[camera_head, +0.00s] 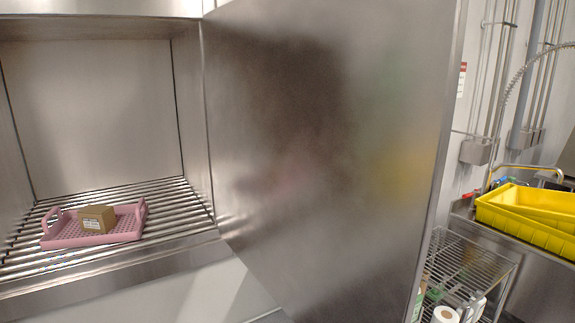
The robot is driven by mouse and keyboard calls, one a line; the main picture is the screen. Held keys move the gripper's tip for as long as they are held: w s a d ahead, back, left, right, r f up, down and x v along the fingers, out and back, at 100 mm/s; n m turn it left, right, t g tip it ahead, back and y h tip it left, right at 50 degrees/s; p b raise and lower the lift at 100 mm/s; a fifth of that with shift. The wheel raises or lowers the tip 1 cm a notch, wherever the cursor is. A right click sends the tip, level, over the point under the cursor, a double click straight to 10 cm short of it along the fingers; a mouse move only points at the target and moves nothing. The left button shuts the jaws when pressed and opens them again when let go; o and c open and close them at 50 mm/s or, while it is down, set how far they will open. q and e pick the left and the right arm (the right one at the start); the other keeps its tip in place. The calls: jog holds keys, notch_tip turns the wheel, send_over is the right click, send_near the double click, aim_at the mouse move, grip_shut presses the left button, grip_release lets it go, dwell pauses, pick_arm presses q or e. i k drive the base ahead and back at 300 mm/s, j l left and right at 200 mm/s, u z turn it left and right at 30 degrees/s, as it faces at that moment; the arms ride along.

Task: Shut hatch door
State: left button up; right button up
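The hatch door (325,150) is a large brushed-metal panel, standing wide open and hinged along its left edge beside the opening. The hatch opening (105,110) on the left is uncovered and shows a steel compartment with a roller conveyor floor (175,200). A pink tray (62,236) with a small brown cardboard box (97,218) on it rests on the rollers inside. Neither of my grippers is in view. A dark blurred reflection shows on the door's surface.
Right of the door stands a wire shelf rack (470,262) with a white roll (446,314) on a lower level. Behind it, yellow bins (530,212) sit on a steel sink counter. Pipes and electrical boxes (478,151) run along the back wall.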

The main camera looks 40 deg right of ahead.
aim_at(331, 121)
jog(key=k+l, duration=0.1)
jog(key=l, duration=0.3)
jog(key=k+l+u, duration=0.15)
jog(key=l, duration=0.25)
jog(key=k+l, duration=0.1)
jog(key=l, duration=0.3)
jog(key=i+l, duration=0.1)
jog(key=l, duration=0.3)
jog(key=i+l+u, duration=0.1)
jog(key=l, duration=0.65)
jog(key=i+u, duration=0.05)
